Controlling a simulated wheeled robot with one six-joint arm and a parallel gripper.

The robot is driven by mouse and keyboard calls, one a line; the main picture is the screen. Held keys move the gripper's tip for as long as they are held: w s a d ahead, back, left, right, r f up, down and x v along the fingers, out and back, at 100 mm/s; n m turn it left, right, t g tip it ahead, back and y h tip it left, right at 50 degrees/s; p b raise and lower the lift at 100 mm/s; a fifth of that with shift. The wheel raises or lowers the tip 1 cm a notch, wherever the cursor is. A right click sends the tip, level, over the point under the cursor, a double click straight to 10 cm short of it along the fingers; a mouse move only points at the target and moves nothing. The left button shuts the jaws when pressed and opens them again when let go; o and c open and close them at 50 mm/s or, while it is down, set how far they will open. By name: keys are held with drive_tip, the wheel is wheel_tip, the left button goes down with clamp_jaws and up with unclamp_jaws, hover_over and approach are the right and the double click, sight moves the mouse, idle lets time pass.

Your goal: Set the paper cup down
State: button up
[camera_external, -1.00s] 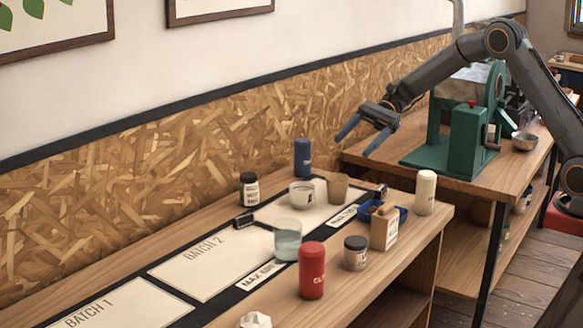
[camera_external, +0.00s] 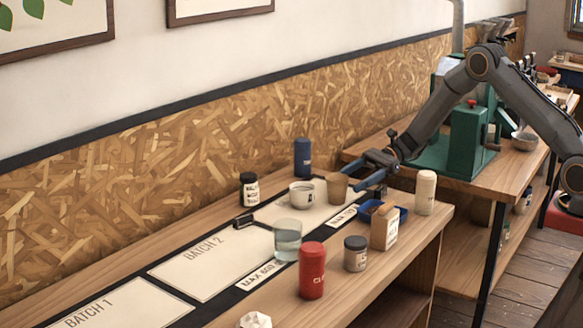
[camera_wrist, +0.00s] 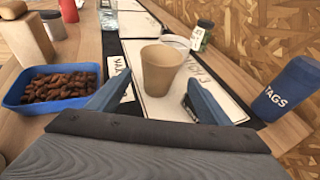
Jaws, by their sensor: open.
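The brown paper cup (camera_external: 338,187) stands upright on the white mat section (camera_external: 318,212) at the right end of the bench. In the wrist view the paper cup (camera_wrist: 160,69) stands ahead of my gripper (camera_wrist: 150,100), centred between the two blue fingers. My gripper (camera_external: 365,179) is low behind the cup and open, with nothing held. The fingers are apart, one on each side of the cup's line. Whether they touch it cannot be told.
A white cup (camera_external: 301,195) stands close to the paper cup. The BATCH 2 area (camera_external: 215,262) is mostly clear.

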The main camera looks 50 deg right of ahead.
sight(330, 192)
drive_tip(key=p+x, duration=0.1)
drive_tip(key=x, duration=0.2)
drive_tip(key=p+x, duration=0.1)
drive_tip(key=x, duration=0.2)
drive_tip(key=shift+s+a+r, duration=0.15)
drive_tip(key=shift+r, duration=0.1)
drive_tip(key=c, duration=1.1)
drive_tip(key=shift+c, duration=0.2)
